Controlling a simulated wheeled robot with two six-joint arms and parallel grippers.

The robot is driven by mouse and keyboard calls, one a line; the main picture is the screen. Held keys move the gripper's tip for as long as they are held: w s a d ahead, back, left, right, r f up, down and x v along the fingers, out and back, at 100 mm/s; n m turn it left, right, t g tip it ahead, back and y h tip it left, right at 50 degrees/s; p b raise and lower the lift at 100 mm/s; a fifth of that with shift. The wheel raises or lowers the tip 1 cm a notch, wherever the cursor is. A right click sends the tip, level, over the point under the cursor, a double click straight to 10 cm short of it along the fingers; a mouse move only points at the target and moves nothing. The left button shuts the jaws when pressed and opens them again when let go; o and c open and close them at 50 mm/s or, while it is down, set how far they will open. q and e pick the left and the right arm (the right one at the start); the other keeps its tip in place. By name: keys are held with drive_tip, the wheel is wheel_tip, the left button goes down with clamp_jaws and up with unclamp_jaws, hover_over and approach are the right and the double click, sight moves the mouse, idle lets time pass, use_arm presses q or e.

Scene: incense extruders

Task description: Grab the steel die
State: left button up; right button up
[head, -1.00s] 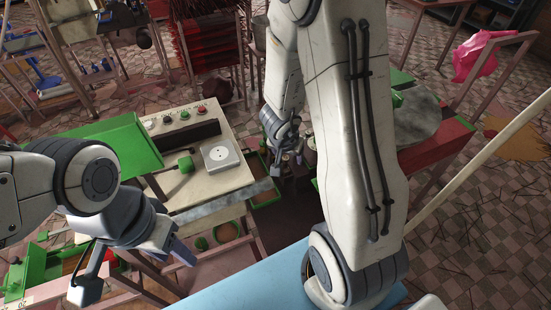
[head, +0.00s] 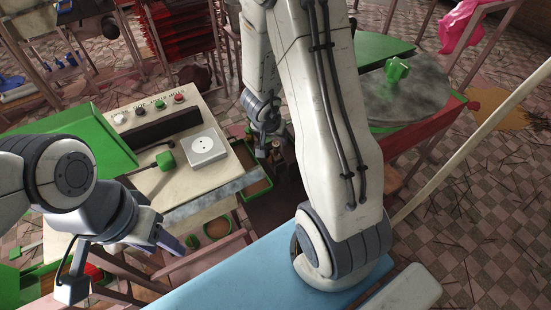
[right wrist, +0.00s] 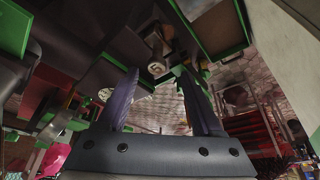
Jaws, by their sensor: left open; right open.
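In the right wrist view, a small grey metal cylinder (right wrist: 155,47) with a round marked end face, apparently the steel die, hangs or stands just beyond my fingertips, roughly between them. My right gripper (right wrist: 160,80) is open around empty space, and the cylinder appears clear of both fingers. In the head view, my right gripper (head: 268,150) points down beside small brownish and metallic items (head: 278,156), too small there to identify the die. My left gripper (head: 126,268) is open and empty at the lower left, away from these items.
A cream control table (head: 190,183) with knobs, a white square device (head: 206,147) and a green block (head: 165,160) stands left of my right gripper. A round grey plate (head: 410,95) lies to the right. A blue surface (head: 240,280) lies in front.

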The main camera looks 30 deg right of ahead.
sight(276, 144)
drive_tip(key=x, duration=0.1)
drive_tip(key=b+x, duration=0.1)
drive_tip(key=x, duration=0.1)
drive_tip(key=b+x, duration=0.1)
drive_tip(key=shift+s+f, duration=0.2)
drive_tip(key=shift+s, duration=0.05)
drive_tip(key=shift+r, duration=0.1)
clamp_jaws()
idle(1.0)
